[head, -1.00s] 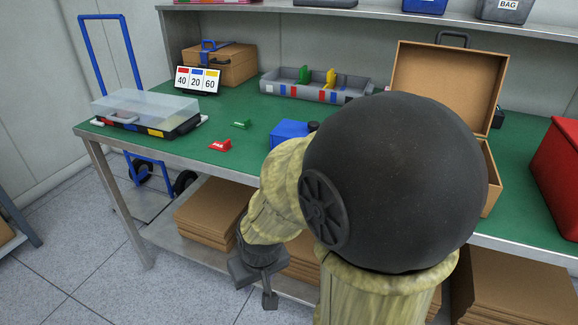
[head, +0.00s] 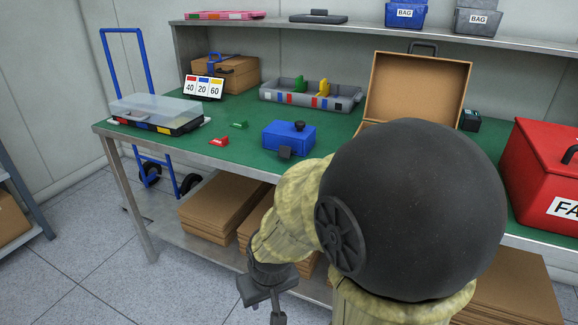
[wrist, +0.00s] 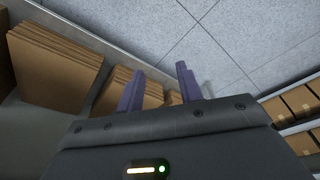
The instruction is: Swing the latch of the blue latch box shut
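The blue latch box (head: 288,138) stands on the green table top, near its front edge, left of the open brown case. It has a dark round knob on its lid and a dark grey latch piece (head: 286,152) on its front side. My gripper (head: 264,308) hangs low in front of the table, below the table top and well apart from the box. In the wrist view my gripper (wrist: 158,82) shows two purple fingers spread apart with nothing between them. The wrist view shows floor and cardboard, not the box.
An open brown case (head: 416,88) stands right of the box, partly behind my arm. A red box (head: 540,165) is at the far right. Small red (head: 219,141) and green (head: 239,125) pieces lie left of the blue box. Cardboard stacks (head: 222,208) fill the lower shelf.

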